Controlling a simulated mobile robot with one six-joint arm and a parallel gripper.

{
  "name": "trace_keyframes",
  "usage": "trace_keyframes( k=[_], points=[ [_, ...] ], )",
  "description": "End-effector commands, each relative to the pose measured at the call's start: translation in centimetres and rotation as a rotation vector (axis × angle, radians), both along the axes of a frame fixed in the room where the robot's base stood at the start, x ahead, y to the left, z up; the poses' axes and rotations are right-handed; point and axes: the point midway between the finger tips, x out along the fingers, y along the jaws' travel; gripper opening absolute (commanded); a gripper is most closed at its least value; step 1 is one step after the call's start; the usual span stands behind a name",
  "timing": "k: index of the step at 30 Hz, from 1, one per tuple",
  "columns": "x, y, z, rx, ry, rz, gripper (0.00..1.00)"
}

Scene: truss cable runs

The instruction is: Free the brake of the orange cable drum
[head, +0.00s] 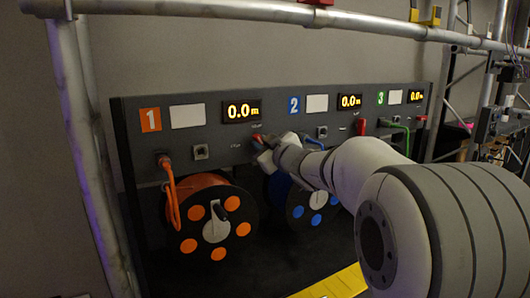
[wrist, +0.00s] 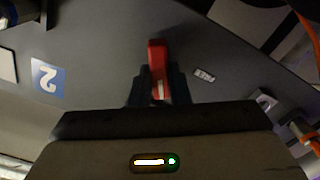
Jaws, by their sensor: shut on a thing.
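The orange cable drum (head: 208,220) is at the left of the dark panel in the head view, under the orange 1 plate (head: 150,120). Its orange cable (head: 171,195) runs up to a socket. A red brake lever (head: 257,137) sticks out of the panel right of the first display. In the wrist view the red lever (wrist: 157,55) stands between the two dark fingers of my gripper (wrist: 159,88), which is shut on it. The lever's lower part is hidden between the fingers. In the head view my gripper and wrist partly cover this spot.
A blue drum (head: 312,205) sits under the blue 2 plate (head: 294,105), partly behind my arm. Another red lever (head: 361,126) and a green cable (head: 404,135) are farther right. The displays read 0.0 m. Truss tubes (head: 80,130) frame the panel. A yellow strip (head: 335,284) lies in front.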

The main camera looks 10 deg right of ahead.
Motion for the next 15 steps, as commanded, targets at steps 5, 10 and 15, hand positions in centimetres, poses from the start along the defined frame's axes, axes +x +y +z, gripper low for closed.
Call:
trace_keyframes(
  k=[5, 10, 15],
  points=[
    [-0.04, 0.12, -0.41, -0.161, -0.054, -0.001, 0.0],
    [-0.08, 0.26, -0.5, -0.315, -0.104, 0.0, 0.0],
    [-0.12, 0.38, -0.6, -0.469, -0.153, 0.0, 0.0]
  ],
)
